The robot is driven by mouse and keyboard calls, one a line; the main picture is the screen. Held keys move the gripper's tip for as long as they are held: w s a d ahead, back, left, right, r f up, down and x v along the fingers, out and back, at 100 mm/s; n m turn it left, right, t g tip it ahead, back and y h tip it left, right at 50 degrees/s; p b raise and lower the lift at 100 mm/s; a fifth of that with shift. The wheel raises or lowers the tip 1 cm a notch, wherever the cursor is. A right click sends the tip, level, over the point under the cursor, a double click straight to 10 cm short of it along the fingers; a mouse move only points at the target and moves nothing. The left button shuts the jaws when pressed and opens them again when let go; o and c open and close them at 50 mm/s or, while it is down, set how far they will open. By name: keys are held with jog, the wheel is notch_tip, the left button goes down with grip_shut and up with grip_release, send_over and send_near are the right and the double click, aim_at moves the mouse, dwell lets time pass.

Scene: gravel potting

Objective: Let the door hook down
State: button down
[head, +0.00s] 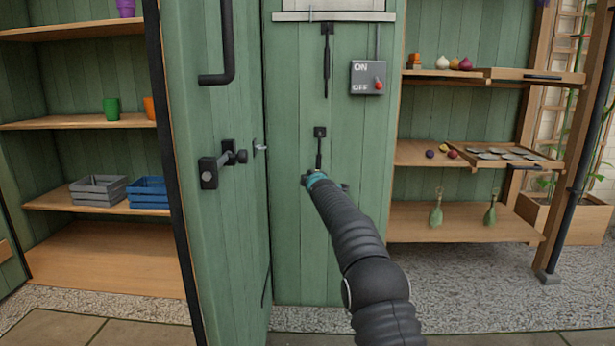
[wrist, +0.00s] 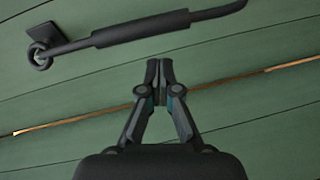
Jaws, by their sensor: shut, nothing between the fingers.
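A black door hook (head: 319,152) hangs straight down from a small square plate on the green panel. In the head view its lower end is hidden behind my gripper. In the wrist view the hook (wrist: 140,28) runs from its plate and ring at the upper left to the upper right, where its curved end reaches the picture's edge. My gripper (wrist: 159,68) is shut and empty, with its fingertips beside the hook, seemingly apart from it. In the head view my gripper (head: 317,180) is at the hook's lower end, seen from behind, with its fingertips hidden.
A green door leaf (head: 215,245) with a black bolt (head: 222,165) stands left of the panel. Another black hanging piece (head: 327,62) and an ON/OFF switch box (head: 368,78) are above. Shelves stand on both sides. The gravel floor (head: 480,318) at right is clear.

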jog(key=shift+w+d+f+n+t, duration=0.4)
jog(key=shift+w+d+n, duration=0.2)
jog(key=shift+w+d, duration=0.1)
jog(key=shift+w+d+f+n+t, duration=0.3)
jog(key=shift+w+d+n+t, duration=0.1)
jog(key=shift+w+d+n, duration=0.2)
jog(key=shift+d, duration=0.1)
jog(key=shift+s, duration=0.1)
